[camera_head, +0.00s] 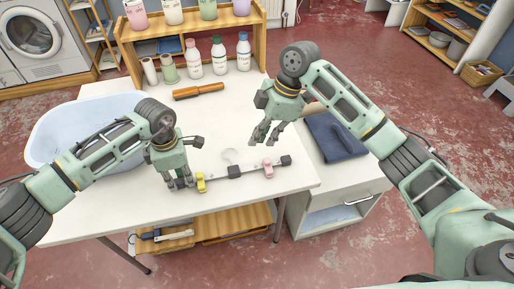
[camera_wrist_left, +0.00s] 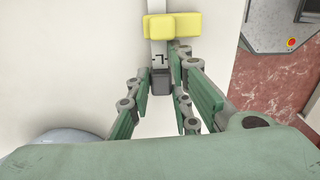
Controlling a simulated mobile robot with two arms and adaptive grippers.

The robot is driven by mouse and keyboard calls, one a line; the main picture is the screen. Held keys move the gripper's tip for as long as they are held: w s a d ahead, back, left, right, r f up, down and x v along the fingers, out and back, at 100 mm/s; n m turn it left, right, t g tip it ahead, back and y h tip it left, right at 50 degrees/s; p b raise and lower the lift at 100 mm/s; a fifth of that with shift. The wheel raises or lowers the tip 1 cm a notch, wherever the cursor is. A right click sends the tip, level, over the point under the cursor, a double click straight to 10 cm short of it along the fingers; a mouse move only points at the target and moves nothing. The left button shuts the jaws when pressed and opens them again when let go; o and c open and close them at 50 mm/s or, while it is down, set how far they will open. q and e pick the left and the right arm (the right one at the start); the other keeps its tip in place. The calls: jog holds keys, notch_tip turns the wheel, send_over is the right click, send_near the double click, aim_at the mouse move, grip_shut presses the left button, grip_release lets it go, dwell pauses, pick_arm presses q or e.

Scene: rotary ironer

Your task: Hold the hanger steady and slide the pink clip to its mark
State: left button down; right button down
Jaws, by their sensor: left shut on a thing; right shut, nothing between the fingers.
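The hanger (camera_head: 219,175) lies on the white table, a thin bar with dark end caps, a dark middle block and a pale ring-shaped hook (camera_head: 229,156). The pink clip (camera_head: 267,169) is on the bar near its right end cap. A yellow clip (camera_head: 201,182) is near the left end; it also shows in the left wrist view (camera_wrist_left: 172,26). My left gripper (camera_head: 179,184) is shut on the hanger's left end, around its dark end cap (camera_wrist_left: 160,82). My right gripper (camera_head: 263,143) is shut and empty, above the table behind the pink clip. I cannot make out the clip's mark.
A light blue tub (camera_head: 60,122) stands at the table's left. An orange-handled tool (camera_head: 198,91) and several bottles (camera_head: 219,55) are at the back, by a wooden shelf (camera_head: 130,50). Folded dark cloth (camera_head: 335,138) lies on a cabinet at right. The table's front is clear.

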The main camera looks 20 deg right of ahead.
jog(key=shift+v, duration=0.9)
pick_arm(q)
jog(key=c, duration=1.5)
grip_release()
